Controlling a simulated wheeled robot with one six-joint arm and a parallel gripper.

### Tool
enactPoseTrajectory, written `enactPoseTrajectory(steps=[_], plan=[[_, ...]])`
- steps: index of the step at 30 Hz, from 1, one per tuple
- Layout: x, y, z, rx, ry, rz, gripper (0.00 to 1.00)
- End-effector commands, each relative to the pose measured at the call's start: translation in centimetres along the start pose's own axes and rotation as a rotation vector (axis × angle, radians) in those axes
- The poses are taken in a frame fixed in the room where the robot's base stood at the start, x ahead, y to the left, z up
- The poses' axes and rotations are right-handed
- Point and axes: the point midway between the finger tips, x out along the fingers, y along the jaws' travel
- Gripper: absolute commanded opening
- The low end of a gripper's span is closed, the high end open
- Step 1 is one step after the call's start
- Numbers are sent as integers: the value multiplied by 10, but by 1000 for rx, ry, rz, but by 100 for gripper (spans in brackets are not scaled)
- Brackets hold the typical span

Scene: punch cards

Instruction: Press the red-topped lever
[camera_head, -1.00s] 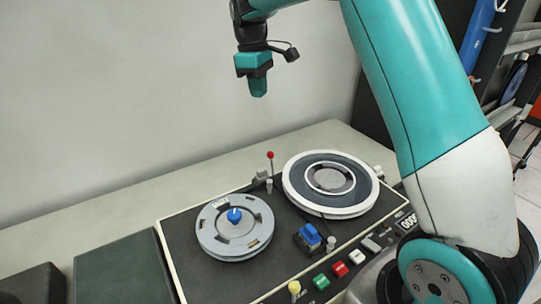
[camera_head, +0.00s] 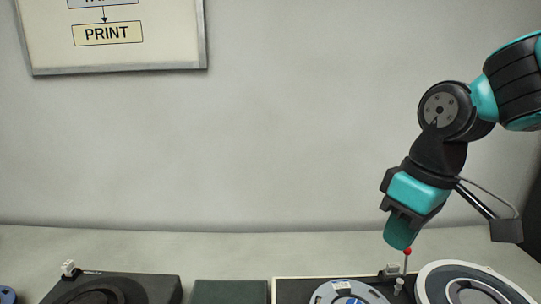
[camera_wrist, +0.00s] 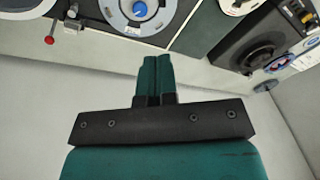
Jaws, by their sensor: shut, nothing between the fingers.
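The lever with a red ball top (camera_head: 407,251) stands upright on a thin stem at the back edge of the tape deck in the head view, low at the right. The wrist view shows its red ball (camera_wrist: 49,40) at the upper left. My gripper (camera_head: 400,240) is shut and empty, tilted downward. In the head view its tip appears just beside the red ball, at the left. In the wrist view the shut fingers (camera_wrist: 157,60) are clearly apart from the lever, which lies to their left.
The deck carries a grey reel (camera_head: 345,291) left of the lever and a white-rimmed reel (camera_head: 432,280) to its right. A dark green panel (camera_head: 231,292) and a black unit (camera_head: 150,284) stand farther left. A pale wall rises behind.

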Motion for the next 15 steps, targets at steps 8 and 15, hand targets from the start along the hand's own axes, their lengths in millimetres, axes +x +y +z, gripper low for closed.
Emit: enactPoseTrajectory(steps=[8,15], plan=[[19,-96,72,38,70,-156,0],[21,-104,78,45,72,-173,0]])
